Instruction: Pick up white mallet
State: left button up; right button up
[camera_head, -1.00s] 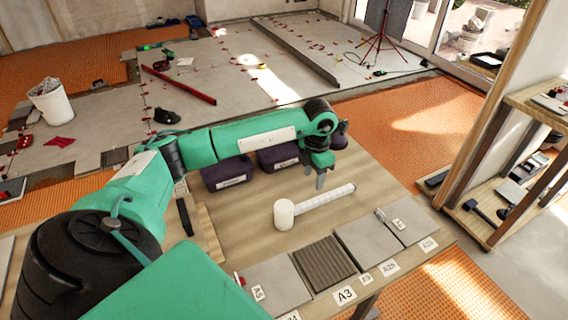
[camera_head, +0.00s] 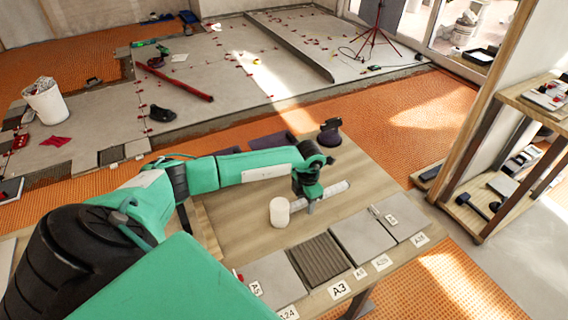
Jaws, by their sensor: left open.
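The white mallet lies on the wooden table (camera_head: 237,238). Its round white head (camera_head: 279,211) is at the left and its pale handle (camera_head: 334,188) runs up to the right. My left gripper (camera_head: 310,206) is open and hangs over the handle, close to the head. The wrist and fingers hide part of the handle. I cannot tell whether the fingers touch it. My right gripper is not in view.
Several sample tiles lie along the table's front edge, among them a ribbed dark one (camera_head: 318,259) and a grey one (camera_head: 357,236). Dark purple packs (camera_head: 272,141) and a dark round object (camera_head: 329,132) stand behind my arm. A wooden shelf (camera_head: 480,222) stands at the right.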

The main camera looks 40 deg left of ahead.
pick_arm(q)
jog(key=shift+c, duration=0.2)
grip_shut()
jog(key=shift+r, duration=0.1)
